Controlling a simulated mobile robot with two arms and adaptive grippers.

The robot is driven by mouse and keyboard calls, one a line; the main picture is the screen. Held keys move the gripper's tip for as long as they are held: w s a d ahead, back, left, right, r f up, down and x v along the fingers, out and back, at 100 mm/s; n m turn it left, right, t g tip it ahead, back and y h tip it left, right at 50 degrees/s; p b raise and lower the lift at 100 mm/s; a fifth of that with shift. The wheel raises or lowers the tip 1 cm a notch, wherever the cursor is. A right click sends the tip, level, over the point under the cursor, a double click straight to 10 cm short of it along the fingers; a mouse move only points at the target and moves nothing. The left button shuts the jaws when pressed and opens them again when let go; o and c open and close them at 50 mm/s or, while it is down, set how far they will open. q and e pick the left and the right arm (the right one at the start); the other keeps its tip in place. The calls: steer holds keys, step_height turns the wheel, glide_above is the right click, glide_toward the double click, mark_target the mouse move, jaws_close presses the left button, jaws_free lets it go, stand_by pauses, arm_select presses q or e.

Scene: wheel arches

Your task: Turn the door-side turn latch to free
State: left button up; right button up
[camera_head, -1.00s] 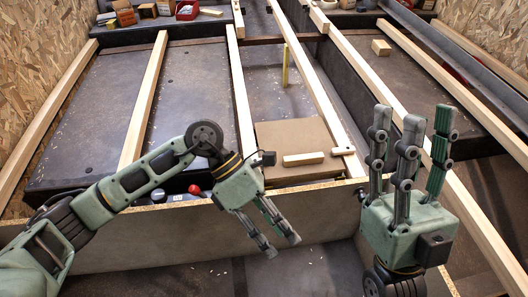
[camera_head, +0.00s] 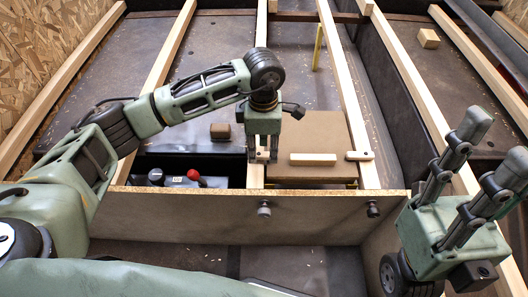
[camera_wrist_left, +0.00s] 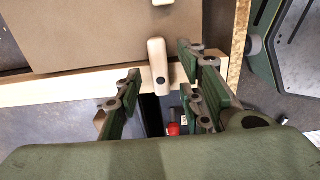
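A brown panel (camera_head: 325,128) lies between two pale wooden beams, with a pale wooden bar (camera_head: 313,159) on it. A small wooden turn latch (camera_head: 360,155) sits at the panel's right edge. Another turn latch (camera_wrist_left: 157,60) shows in the left wrist view, its dark screw over the beam and its far end over the panel. My left gripper (camera_head: 263,156) is right above this second latch, at the panel's left edge, and hides most of it in the head view. Its fingers stand apart on either side of the latch, without clear contact. My right gripper (camera_head: 486,152) is open and empty at the right.
A low board (camera_head: 320,195) with dark fittings runs across the front. A yellow upright strip (camera_head: 317,47) stands behind the panel. A wooden block (camera_head: 428,38) lies at the back right.

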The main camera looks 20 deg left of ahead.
arm_select(q)
steer(key=shift+f, duration=0.95)
steer(key=shift+c, duration=0.2)
jaws_close()
